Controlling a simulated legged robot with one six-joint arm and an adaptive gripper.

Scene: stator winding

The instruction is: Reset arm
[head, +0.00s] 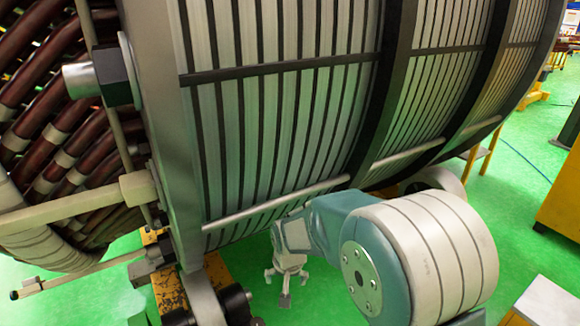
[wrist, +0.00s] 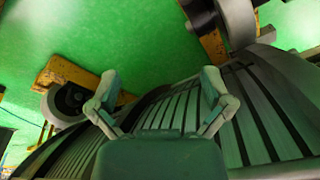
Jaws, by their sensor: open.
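My gripper (wrist: 161,101) shows in the wrist view with its two fingers spread apart. It is open and nothing is between the fingers. In the head view my gripper (head: 286,290) hangs small and low at the end of my arm, beneath the stator's lower side. The large stator (head: 285,115) fills the head view, with silver ribbed sides and dark bands. Its ribbed surface (wrist: 262,120) also shows in the wrist view, behind and beside the fingers. I cannot tell how far the gripper is from it.
Brown-wrapped winding bars (head: 50,110) crowd the stator's left end. A yellow support with dark rollers (head: 165,280) stands below it. A roller (wrist: 232,22) and another (wrist: 66,103) show in the wrist view. A yellow cabinet (head: 562,195) stands at right.

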